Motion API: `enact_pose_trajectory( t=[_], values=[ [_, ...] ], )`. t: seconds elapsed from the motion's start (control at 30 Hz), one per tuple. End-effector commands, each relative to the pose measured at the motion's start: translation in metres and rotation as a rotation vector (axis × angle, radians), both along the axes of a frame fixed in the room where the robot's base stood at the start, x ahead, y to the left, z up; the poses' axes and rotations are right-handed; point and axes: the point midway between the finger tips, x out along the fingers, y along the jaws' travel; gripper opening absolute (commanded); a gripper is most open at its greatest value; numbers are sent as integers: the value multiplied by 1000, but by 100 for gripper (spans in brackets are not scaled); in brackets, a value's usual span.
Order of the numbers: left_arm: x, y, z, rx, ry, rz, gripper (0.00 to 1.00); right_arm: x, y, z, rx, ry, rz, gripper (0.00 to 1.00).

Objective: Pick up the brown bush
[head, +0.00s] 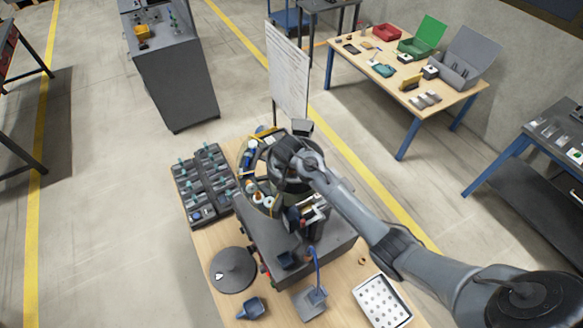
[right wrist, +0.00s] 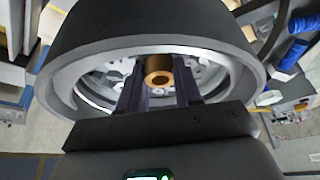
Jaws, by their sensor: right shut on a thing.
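The brown bush (right wrist: 158,74), a short copper-brown ring with a hole, sits between the two dark fingers of my right gripper (right wrist: 159,88) in the right wrist view. The fingers are shut on it. Behind it is a round opening with a pale grey rim (right wrist: 62,78) and bright metal inside. In the head view my right arm reaches in from the right, and its wrist is above the bowl feeder (head: 241,160). The fingers and the held bush are hidden there by the arm. My left gripper is not in view.
On the wooden table, a dark compartment tray (head: 189,190) lies left of the feeder. A dark round disc (head: 233,270) and a blue-grey scoop (head: 251,308) lie in front. A white tray with dark spots (head: 382,302) and a small brown ring (head: 362,260) are at right.

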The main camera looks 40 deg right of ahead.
Motion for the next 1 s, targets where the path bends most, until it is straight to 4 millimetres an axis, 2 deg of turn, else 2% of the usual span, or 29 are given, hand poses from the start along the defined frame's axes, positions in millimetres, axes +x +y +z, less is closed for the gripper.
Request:
enact_pose_trajectory(
  t=[0.17,0.57,0.8,1.0],
  values=[
    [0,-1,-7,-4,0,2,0,2,1,18,1,-7,1,1],
    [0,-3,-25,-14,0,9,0,1,0,83,0,-6,1,1],
    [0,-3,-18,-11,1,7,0,1,0,109,1,-4,-1,1],
    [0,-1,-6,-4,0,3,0,0,0,122,1,-2,0,1]
  ],
)
